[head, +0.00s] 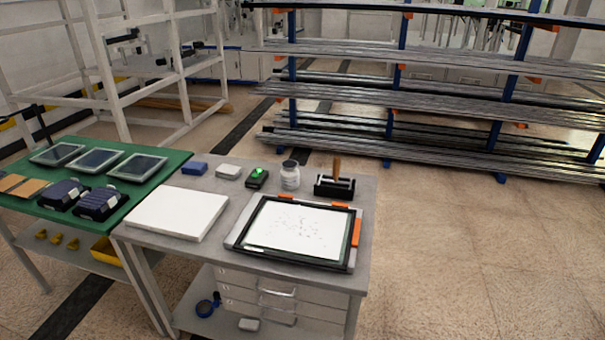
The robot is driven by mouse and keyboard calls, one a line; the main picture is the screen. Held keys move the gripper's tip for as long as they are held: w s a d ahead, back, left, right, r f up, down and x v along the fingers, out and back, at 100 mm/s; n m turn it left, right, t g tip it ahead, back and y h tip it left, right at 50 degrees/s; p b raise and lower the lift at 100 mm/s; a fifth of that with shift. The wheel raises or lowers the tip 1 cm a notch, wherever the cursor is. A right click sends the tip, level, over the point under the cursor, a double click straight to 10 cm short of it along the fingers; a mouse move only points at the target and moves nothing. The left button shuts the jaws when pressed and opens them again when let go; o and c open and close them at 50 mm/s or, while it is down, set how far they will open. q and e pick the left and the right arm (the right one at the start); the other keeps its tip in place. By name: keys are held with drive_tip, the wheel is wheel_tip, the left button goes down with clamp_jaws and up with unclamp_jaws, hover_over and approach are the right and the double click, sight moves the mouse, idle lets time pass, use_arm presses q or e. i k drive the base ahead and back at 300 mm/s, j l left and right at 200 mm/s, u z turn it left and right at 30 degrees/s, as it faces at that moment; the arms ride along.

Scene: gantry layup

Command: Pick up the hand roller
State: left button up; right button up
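The hand roller (337,168) appears to be the item with an upright wooden handle at the back right of the grey workbench (205,258). Its lower part sits in or on a small black holder (334,187); I cannot make out the roller itself. Neither of my grippers shows in the head view.
A green table (128,213) adjoins at left. Floor at right is clear.

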sight(335, 165)
drive_tip(key=i+l+u, duration=0.15)
drive_tip(key=l+u, duration=0.25)
drive_tip(key=l, duration=0.7)
drive_tip(key=l+u, duration=0.4)
drive_tip(key=l, duration=0.7)
